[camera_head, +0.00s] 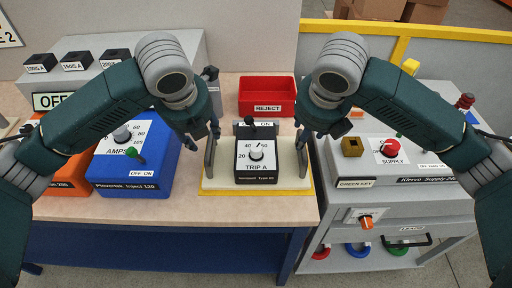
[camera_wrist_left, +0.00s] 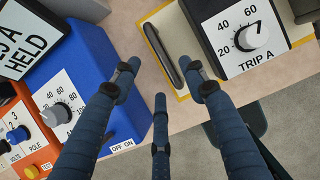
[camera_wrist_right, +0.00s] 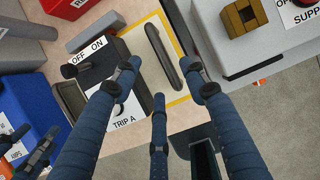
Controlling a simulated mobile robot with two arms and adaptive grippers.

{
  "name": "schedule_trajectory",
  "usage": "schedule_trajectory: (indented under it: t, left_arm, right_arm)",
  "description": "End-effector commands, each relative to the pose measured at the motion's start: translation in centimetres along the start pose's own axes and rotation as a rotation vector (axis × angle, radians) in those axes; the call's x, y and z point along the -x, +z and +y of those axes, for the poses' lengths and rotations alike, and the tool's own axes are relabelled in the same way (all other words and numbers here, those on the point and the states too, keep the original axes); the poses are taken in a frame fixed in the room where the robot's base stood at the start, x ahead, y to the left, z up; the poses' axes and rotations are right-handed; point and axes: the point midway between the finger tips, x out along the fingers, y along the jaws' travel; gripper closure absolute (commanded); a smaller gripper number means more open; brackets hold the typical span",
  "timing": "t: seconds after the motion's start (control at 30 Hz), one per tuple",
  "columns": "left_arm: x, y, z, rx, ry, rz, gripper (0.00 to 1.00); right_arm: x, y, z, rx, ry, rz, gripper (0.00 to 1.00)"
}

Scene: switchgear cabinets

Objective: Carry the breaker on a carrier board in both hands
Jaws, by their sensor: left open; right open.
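The breaker (camera_head: 256,160) is a dark box with a white TRIP A dial and an OFF/ON lever. It sits on a cream carrier board (camera_head: 222,184) with a yellow border, on the table. A dark upright handle stands at each end of the board; the left wrist view shows the left handle (camera_wrist_left: 165,55), the right wrist view the right handle (camera_wrist_right: 165,52). My left gripper (camera_head: 203,140) is open above the left side of the board, its fingers near the left handle. My right gripper (camera_head: 306,138) is open by the right handle. Neither holds anything; exact finger contact is unclear.
A blue injection unit (camera_head: 135,165) stands left of the board, with an orange unit (camera_head: 68,178) beyond it. A red REJECT bin (camera_head: 267,97) is behind. A grey supply cabinet (camera_head: 385,165) stands close on the right. The table's front edge is just before the board.

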Motion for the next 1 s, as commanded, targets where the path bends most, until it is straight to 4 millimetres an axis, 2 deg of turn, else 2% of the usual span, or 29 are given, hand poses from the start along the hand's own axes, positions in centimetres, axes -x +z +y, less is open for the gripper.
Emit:
schedule_trajectory:
  t: [0.23,0.37,0.8,1.0]
  left_arm:
    - [-0.1,0.0,0.0,0.001,0.000,0.000,0.56]
    - [-1.2,-0.1,0.0,0.002,-0.001,0.002,0.56]
    - [-8.6,-0.1,0.0,0.002,0.000,0.003,0.56]
    - [-10.4,0.0,0.0,0.002,0.000,0.001,0.56]
  right_arm:
    - [-0.1,0.0,0.0,-0.001,0.000,0.000,0.57]
    - [-1.1,0.0,0.0,-0.003,0.000,0.001,0.57]
    - [-8.6,-0.1,0.0,-0.003,-0.001,0.002,0.57]
    - [-10.4,0.0,0.0,-0.003,0.000,0.000,0.57]
